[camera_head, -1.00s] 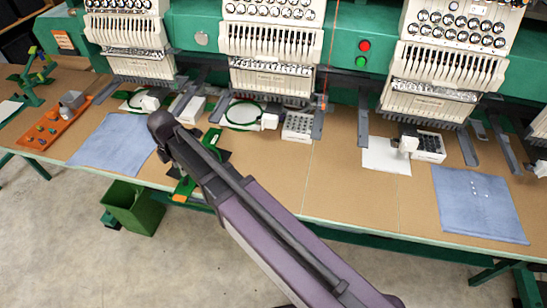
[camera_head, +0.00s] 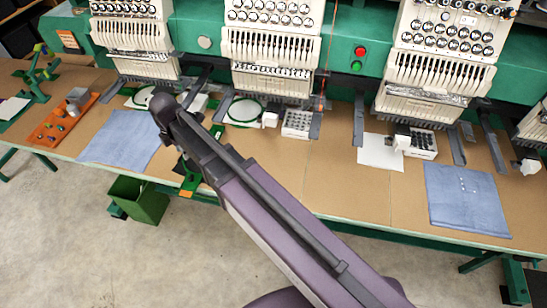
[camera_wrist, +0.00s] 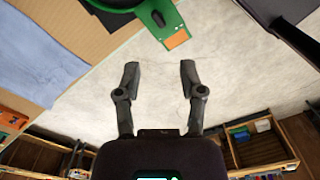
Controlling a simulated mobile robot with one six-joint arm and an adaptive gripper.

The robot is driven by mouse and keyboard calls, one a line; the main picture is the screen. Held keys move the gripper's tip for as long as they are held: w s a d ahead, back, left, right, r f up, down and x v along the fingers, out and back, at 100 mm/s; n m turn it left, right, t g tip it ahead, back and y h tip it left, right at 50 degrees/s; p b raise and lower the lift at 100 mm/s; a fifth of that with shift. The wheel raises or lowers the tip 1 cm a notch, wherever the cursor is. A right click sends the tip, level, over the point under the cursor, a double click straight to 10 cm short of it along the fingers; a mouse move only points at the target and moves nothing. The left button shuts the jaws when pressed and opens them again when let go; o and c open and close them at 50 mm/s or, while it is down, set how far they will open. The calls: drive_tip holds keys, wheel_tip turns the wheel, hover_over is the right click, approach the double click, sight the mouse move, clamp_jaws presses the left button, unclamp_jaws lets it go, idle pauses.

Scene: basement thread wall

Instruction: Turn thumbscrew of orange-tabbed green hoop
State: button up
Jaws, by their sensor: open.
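The green hoop with the orange tab shows at the top of the wrist view, cut off by the frame edge. Its orange tab (camera_wrist: 177,40) points down toward my gripper, and a dark thumbscrew (camera_wrist: 158,18) sits on the green part beside it. My gripper (camera_wrist: 160,67) is open and empty, its two fingers apart below the tab in the picture, not touching it. In the head view a green and orange piece (camera_head: 190,183) shows at the table's front edge, mostly hidden by my arm. My gripper's fingers cannot be made out there.
The brown table (camera_head: 340,190) carries a blue cloth (camera_head: 120,138) at left and another (camera_head: 466,200) at right. White embroidery machine heads (camera_head: 270,45) stand behind. Another green-ringed hoop (camera_head: 243,111) lies under the middle one. A green bin (camera_head: 140,200) stands on the floor.

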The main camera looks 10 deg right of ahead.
drive_tip(key=s+d+f+m+b, duration=0.1)
drive_tip(key=d+f+m+b, duration=0.2)
drive_tip(key=d+m, duration=0.6)
drive_tip(key=s+d+f+m+b, duration=0.1)
drive_tip(key=d+f+m+b, duration=0.3)
drive_tip(key=d+m, duration=0.6)
drive_tip(key=shift+s+d+f+b, duration=0.3)
drive_tip(key=shift+s+d+f, duration=0.15)
drive_tip(key=shift+d, duration=4.55)
drive_tip(key=s+d+m, duration=0.3)
drive_tip(key=d+m, duration=0.2)
drive_tip(key=d, duration=0.2)
drive_tip(key=shift+m, duration=0.4)
drive_tip(key=shift+s, duration=0.1)
